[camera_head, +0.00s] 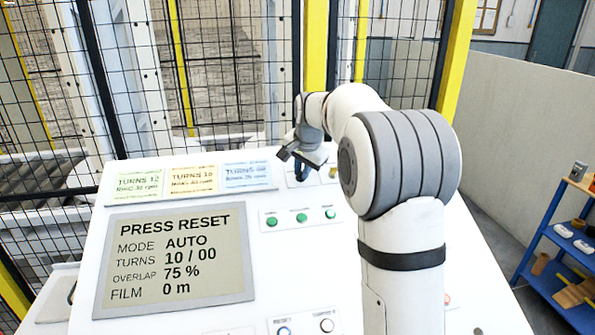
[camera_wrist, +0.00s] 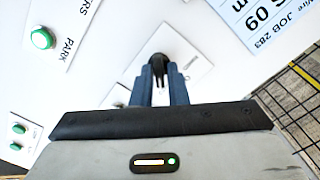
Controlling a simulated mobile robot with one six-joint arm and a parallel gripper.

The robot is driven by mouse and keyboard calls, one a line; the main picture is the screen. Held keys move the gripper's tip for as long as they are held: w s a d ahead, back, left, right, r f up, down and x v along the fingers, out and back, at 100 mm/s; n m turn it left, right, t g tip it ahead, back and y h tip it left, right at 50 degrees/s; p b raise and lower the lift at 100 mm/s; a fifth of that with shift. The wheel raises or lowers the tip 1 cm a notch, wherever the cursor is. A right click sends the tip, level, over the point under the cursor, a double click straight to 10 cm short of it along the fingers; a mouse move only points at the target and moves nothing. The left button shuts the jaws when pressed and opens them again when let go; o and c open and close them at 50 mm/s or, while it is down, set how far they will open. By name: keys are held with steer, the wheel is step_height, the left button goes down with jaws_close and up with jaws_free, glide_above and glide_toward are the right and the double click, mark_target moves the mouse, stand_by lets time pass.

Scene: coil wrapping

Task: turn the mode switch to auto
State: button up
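The mode switch (camera_wrist: 162,62) is a black knob on a pale plate, seen at the top middle of the wrist view. My gripper (camera_wrist: 161,72) has its two blue-grey fingers on either side of the knob's handle and looks shut on it. In the head view my gripper (camera_head: 294,157) reaches down over the top edge of the white console, and the switch is mostly hidden behind it. The console display (camera_head: 176,254) reads PRESS RESET, MODE AUTO, TURNS 10 / 00, OVERLAP 75 %, FILM 0 m.
Several green buttons (camera_head: 300,217) sit on the console below the switch area. Three job cards (camera_head: 192,178) lie along its top left. A black mesh fence (camera_head: 220,75) with yellow posts stands behind. A blue shelf (camera_head: 560,235) stands at the right.

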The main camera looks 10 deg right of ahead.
steer(key=o, duration=0.4)
steer(key=shift+c, duration=0.2)
steer(key=b+v, duration=0.1)
steer(key=v, duration=0.6)
steer(key=shift+s+r, duration=0.2)
steer(key=shift+r, duration=0.15)
steer(key=shift+s, duration=0.1)
steer(key=s+f+n, duration=0.3)
steer(key=s+f, duration=0.1)
steer(key=s, duration=0.7)
steer(key=s+a+f+n+b, duration=0.1)
steer(key=s+f+n, duration=0.2)
steer(key=s, duration=0.9)
steer(key=s+f+n+g, duration=0.1)
steer(key=s+f+n, duration=0.2)
steer(key=s+f, duration=0.4)
steer(key=s, duration=0.5)
steer(key=shift+s+a+f, duration=0.15)
steer(key=shift+s+a, duration=0.05)
steer(key=shift+a, duration=0.15)
